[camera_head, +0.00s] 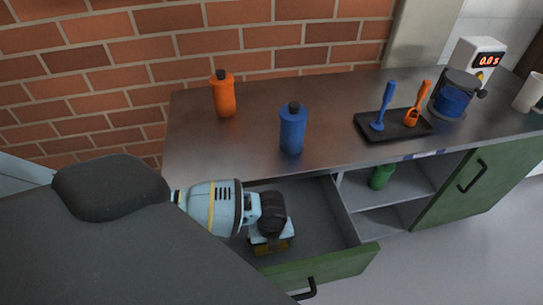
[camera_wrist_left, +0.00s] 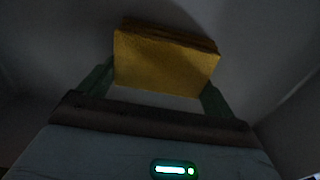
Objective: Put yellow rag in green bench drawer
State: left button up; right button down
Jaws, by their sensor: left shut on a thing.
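The green bench drawer (camera_head: 340,262) is pulled open under the grey worktop in the head view. My left gripper (camera_head: 270,241) reaches down inside the drawer. It is shut on the yellow rag (camera_wrist_left: 165,60), which shows as a folded yellow block between the fingers in the left wrist view. In the head view only a small dark-yellow part of the rag (camera_head: 272,249) shows below the gripper. The wrist view around the rag is dark, and I cannot tell whether the rag touches the drawer floor. My right gripper is not in view.
On the worktop (camera_head: 240,150) stand an orange bottle (camera_head: 224,95), a blue bottle (camera_head: 292,130), a black tray (camera_head: 365,125) with blue and orange scoops, and a blue device (camera_head: 453,98). A green bottle (camera_head: 381,176) stands in the open shelf right of the drawer. A green door (camera_head: 470,190) is further right.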

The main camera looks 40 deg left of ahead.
pick_arm(q)
jog(key=shift+f, duration=0.1)
jog(key=o, duration=0.5)
jog(key=shift+f, duration=0.1)
jog(key=shift+o, duration=1)
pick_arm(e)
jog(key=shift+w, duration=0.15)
pick_arm(q)
jog(key=shift+r, duration=0.45)
notch_tip(320, 180, up, 12)
jog(key=p, duration=0.2)
jog(key=shift+f, duration=0.2)
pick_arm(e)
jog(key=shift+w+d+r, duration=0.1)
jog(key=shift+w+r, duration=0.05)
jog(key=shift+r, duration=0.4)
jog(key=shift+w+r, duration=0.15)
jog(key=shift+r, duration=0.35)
